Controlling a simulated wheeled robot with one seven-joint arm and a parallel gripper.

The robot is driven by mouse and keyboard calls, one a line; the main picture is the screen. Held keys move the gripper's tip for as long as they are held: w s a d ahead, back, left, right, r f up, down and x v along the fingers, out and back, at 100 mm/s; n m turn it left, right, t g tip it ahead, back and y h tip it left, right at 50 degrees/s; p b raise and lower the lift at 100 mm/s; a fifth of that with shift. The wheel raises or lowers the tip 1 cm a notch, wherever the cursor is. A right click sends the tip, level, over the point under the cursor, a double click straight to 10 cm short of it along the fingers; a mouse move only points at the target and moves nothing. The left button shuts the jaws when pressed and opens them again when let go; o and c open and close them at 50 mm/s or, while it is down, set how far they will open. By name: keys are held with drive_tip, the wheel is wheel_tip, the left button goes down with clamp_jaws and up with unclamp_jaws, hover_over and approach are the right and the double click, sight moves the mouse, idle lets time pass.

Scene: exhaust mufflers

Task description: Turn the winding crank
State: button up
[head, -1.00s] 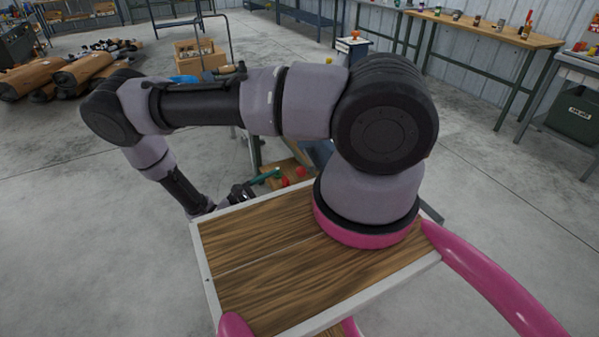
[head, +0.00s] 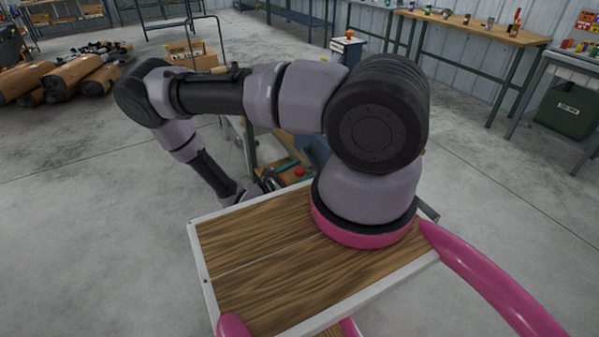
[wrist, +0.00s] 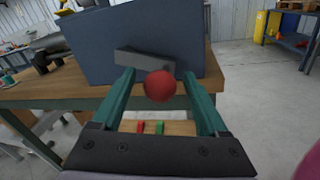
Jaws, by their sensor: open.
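A red ball knob (wrist: 160,86) stands in front of a grey bar (wrist: 145,60) on the face of a blue-grey box (wrist: 140,30); the knob and bar look like the crank. My gripper (wrist: 160,76) is open. Its two teal fingers lie on either side of the knob, with visible gaps, so it seems apart from both. The fingertips reach close to the bar; I cannot tell whether they touch it. In the head view, a red ball (head: 299,171) shows beside my gripper (head: 282,172), which is partly hidden behind my wooden deck.
The box stands on a wooden-topped bench (wrist: 60,92). Small red and green pieces (wrist: 150,128) show low between my fingers. Wrapped bundles (head: 62,76) lie on the floor at the left. A workbench (head: 480,30) stands at the back right. Open floor surrounds my base.

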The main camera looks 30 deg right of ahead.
clamp_jaws()
idle(1.4)
